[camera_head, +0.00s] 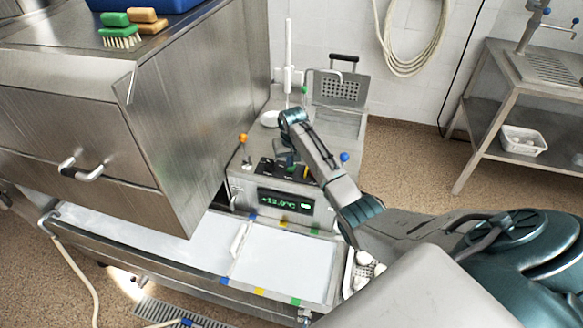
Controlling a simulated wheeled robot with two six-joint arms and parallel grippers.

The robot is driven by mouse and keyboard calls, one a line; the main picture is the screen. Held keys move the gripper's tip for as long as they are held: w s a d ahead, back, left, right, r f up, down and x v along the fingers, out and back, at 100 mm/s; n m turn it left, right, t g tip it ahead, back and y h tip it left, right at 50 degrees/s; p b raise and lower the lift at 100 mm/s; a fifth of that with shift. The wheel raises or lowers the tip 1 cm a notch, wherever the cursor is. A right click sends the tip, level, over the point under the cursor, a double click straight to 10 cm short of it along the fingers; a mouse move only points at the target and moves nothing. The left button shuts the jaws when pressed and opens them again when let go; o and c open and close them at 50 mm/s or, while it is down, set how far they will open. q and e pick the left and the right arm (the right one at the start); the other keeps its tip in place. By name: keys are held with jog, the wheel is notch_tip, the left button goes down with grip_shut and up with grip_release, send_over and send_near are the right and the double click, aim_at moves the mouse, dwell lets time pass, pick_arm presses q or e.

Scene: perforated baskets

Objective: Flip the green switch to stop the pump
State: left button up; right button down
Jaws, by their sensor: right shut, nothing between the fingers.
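A steel control unit (240,185) with a green-lit display (285,201) stands in the middle of the view. On its top is a black switch panel (266,168), where a small green part, seemingly the green switch (291,168), shows. My right gripper (287,158) points down just over this panel, shut and empty. It partly covers the panel, and I cannot tell whether it touches the green part or which way the switch is set. My left gripper is not in view.
An orange-knobbed lever (243,138) stands left of the panel and a blue-knobbed lever (344,156) right of it. A steel cabinet (190,120) rises close on the left. A white-filled basin (283,262) lies in front. A perforated basket (340,88) is behind.

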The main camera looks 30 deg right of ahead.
aim_at(291, 170)
jog(key=shift+f+b, duration=0.4)
jog(key=shift+f, duration=0.55)
dwell(0.6)
notch_tip(291, 170, up, 7)
jog(key=p, duration=0.8)
jog(key=shift+r, duration=0.1)
dwell(0.4)
